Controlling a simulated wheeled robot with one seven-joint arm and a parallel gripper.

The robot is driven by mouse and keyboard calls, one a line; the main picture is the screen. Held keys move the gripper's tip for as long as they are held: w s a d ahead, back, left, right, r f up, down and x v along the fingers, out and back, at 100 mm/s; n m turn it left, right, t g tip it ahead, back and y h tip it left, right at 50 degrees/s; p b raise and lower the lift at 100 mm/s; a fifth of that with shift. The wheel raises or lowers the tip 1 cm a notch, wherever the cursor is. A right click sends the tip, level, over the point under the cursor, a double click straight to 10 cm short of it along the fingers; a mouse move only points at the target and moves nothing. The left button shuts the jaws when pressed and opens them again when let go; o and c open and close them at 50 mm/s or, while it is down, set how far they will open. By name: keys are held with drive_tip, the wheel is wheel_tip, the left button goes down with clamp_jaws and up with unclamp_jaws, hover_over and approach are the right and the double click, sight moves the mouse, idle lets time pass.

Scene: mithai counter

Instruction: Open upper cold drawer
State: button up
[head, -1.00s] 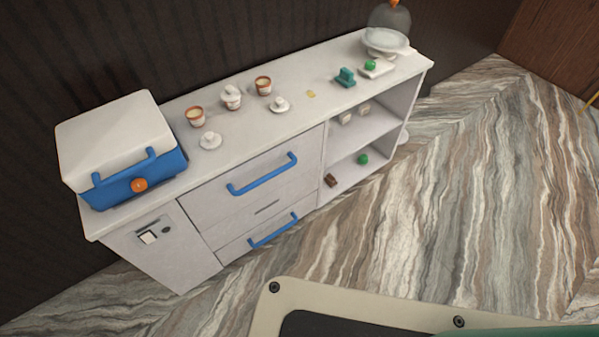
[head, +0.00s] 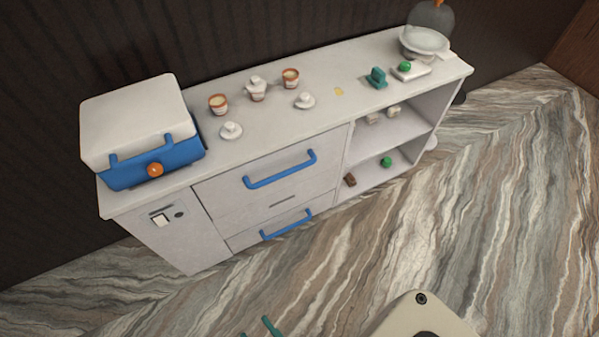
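The upper drawer (head: 235,195) is the pale front in the middle of the white counter, with a blue bar handle (head: 281,170) across it. Its front looks flush with the counter, so the drawer is shut. A lower drawer with a similar blue handle (head: 287,225) sits beneath it and also looks shut. Two thin teal tips at the bottom edge look like the fingers of my gripper (head: 257,330). They stand apart with bare floor between them, well in front of the drawers and touching nothing. The rest of the gripper is out of frame.
A white box with a blue front (head: 155,165) stands on the counter's left end. Several cups and lids stand on the countertop (head: 270,125). Open shelves (head: 405,130) are at the right. The marbled floor (head: 380,240) before the counter is clear.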

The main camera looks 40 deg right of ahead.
drive_tip(key=w+d+f+m+t+h, duration=0.1)
drive_tip(key=w+d+f+m+h, duration=0.2)
drive_tip(key=w+d+f+m, duration=0.4)
drive_tip(key=m+h, duration=0.9)
drive_tip(key=m, duration=0.9)
approach(285, 174)
drive_tip(key=shift+g, duration=0.3)
drive_tip(key=x, duration=1)
drive_tip(key=shift+w+d+f, duration=0.1)
drive_tip(key=shift+w+f, duration=0.15)
clamp_jaws()
